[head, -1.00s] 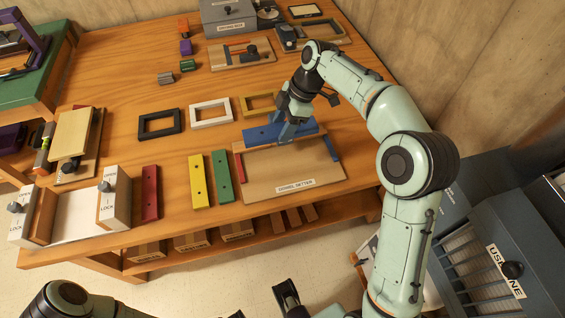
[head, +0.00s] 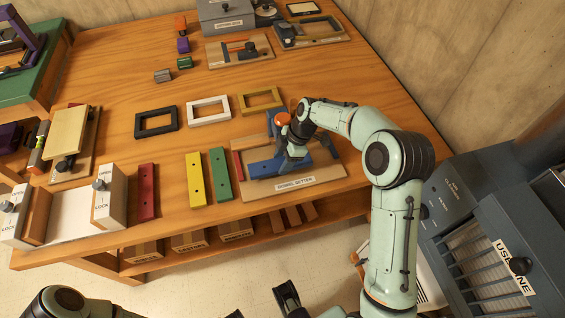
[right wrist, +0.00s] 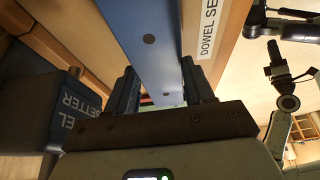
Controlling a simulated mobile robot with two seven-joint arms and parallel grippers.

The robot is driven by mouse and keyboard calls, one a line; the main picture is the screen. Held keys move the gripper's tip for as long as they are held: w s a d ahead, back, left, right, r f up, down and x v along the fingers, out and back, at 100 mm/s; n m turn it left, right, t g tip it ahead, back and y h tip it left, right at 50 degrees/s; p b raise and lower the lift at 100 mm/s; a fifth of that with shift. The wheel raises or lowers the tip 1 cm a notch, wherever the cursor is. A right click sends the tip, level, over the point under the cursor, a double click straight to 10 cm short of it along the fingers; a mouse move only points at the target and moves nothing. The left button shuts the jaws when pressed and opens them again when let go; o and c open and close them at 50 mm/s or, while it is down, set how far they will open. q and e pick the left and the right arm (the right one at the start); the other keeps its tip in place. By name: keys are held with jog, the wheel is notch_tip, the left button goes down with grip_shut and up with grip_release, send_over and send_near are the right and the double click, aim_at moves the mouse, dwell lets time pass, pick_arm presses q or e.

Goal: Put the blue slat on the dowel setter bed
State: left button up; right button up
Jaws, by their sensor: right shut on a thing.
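The blue slat (head: 262,169) is over the dowel setter bed (head: 240,193), just behind its front label and right of the red stop (head: 238,164). My right gripper (head: 294,156) is shut on the slat, towards its right part, and hides some of it. In the right wrist view the slat (right wrist: 150,42) runs between the two fingers, roughly along the label edge (right wrist: 209,30). I cannot tell whether it touches the bed. My left gripper (head: 264,306) is partly in view at the bottom edge, its fingers apart and empty.
A blue post with an orange top (head: 282,120) stands at the back of the dowel setter, close to my right gripper. Green (head: 220,174), yellow (head: 196,180) and red (head: 148,192) slats lie to the left. Black, white and yellow frames lie behind.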

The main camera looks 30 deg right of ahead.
jog(key=shift+f, duration=0.85)
jog(key=shift+f, duration=0.1)
jog(key=o, duration=1.1)
jog(key=shift+r, duration=0.25)
jog(key=p+v, duration=0.1)
jog(key=v, duration=1)
jog(key=shift+s+d+r, duration=0.1)
jog(key=shift+d+r, duration=0.1)
jog(key=shift+r, duration=0.1)
